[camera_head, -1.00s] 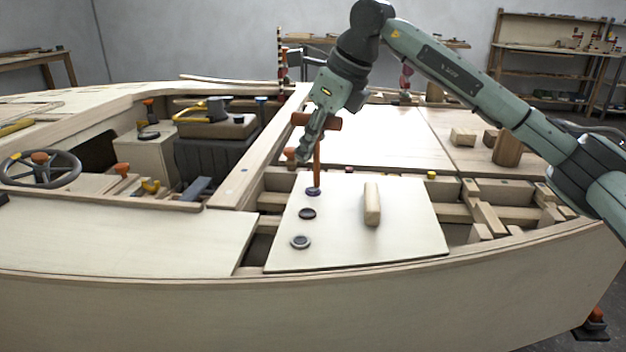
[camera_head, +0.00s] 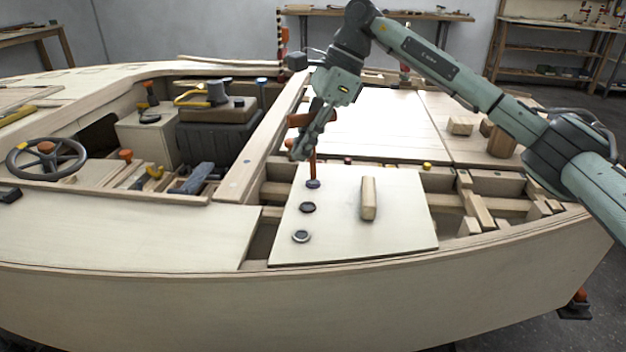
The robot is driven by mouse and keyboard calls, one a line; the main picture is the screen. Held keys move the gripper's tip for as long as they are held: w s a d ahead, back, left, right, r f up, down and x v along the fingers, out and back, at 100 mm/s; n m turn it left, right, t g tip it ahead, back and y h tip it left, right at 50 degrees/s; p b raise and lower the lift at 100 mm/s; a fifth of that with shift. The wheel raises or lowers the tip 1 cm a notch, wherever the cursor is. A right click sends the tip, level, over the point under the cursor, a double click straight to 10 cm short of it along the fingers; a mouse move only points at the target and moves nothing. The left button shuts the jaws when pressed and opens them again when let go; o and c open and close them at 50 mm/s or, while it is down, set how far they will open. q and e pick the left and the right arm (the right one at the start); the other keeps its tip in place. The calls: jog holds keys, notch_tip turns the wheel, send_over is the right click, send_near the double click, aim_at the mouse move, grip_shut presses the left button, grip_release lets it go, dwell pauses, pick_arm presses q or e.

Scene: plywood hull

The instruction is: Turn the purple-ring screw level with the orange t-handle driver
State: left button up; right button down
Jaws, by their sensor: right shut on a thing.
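The orange t-handle driver (camera_head: 312,165) stands upright on the pale hatch panel (camera_head: 335,235), its tip down at the purple-ring screw (camera_head: 313,184). The screw is the farthest of three round fittings along the panel's left side; the driver tip covers its middle, so its slot and exact height cannot be made out. My right gripper (camera_head: 306,138) is shut on the driver near its crossbar, which it partly hides. My left gripper is not in view.
Nearer on the panel are a dark-ring screw (camera_head: 307,207) and a grey-ring screw (camera_head: 301,236). A wooden block handle (camera_head: 368,198) stands right of them. Open framing (camera_head: 480,205) lies to the right. A steering wheel (camera_head: 46,158) is at far left.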

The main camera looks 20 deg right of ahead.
jog(key=shift+f, duration=0.15)
dwell(0.3)
jog(key=shift+f, duration=0.25)
